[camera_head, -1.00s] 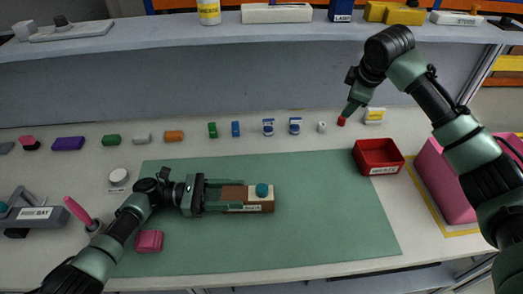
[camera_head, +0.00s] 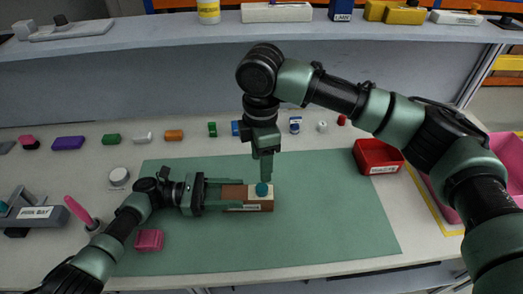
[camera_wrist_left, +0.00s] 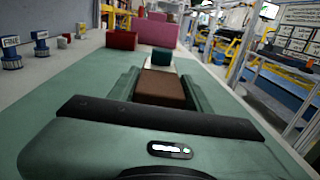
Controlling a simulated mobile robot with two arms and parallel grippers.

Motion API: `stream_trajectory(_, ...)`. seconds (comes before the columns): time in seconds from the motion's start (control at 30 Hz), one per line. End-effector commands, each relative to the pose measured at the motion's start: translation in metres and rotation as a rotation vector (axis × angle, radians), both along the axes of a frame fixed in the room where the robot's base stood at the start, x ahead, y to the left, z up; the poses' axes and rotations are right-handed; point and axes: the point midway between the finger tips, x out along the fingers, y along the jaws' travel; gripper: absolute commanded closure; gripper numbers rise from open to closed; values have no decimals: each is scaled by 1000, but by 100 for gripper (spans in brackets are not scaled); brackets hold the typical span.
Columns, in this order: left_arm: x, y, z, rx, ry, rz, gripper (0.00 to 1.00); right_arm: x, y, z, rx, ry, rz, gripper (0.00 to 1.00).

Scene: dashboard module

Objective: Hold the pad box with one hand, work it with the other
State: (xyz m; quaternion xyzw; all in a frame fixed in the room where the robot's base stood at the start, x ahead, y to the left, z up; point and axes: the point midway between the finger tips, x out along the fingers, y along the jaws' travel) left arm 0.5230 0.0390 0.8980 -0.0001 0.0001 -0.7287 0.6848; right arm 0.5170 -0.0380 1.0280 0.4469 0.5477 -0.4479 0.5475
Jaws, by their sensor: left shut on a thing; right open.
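The pad box (camera_head: 233,193) is a brown block with a pale section on its right end, lying on the green mat. A teal knob (camera_head: 262,189) stands on the pale section. My left gripper (camera_head: 236,194) is shut on the pad box from the left, one finger along each long side. The left wrist view shows the brown top (camera_wrist_left: 160,88) between the fingers and the teal knob (camera_wrist_left: 162,57) beyond. My right gripper (camera_head: 265,176) points down directly above the teal knob, its tips close to it. Whether they touch the knob is hard to tell.
The green mat (camera_head: 330,225) is clear to the right. A red bin (camera_head: 378,156) stands at its right edge. A pink block (camera_head: 149,240) lies front left. Small coloured parts line the back, such as an orange one (camera_head: 174,135). A shelf (camera_head: 170,38) spans behind.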

Motion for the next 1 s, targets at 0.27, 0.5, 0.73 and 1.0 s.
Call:
stream_trajectory(0.27,0,0,0,0,0,-1,100,0,-1,-55,-2,3,-2,45)
stream_trajectory(0.5,0,0,0,0,0,-1,100,0,-1,-83,0,1,-2,45)
stream_trajectory(0.73,0,0,0,0,0,-1,100,1,-1,-90,0,-1,-2,45)
stream_trajectory(1.0,0,0,0,0,0,-1,100,1,-1,-90,0,-1,-2,73)
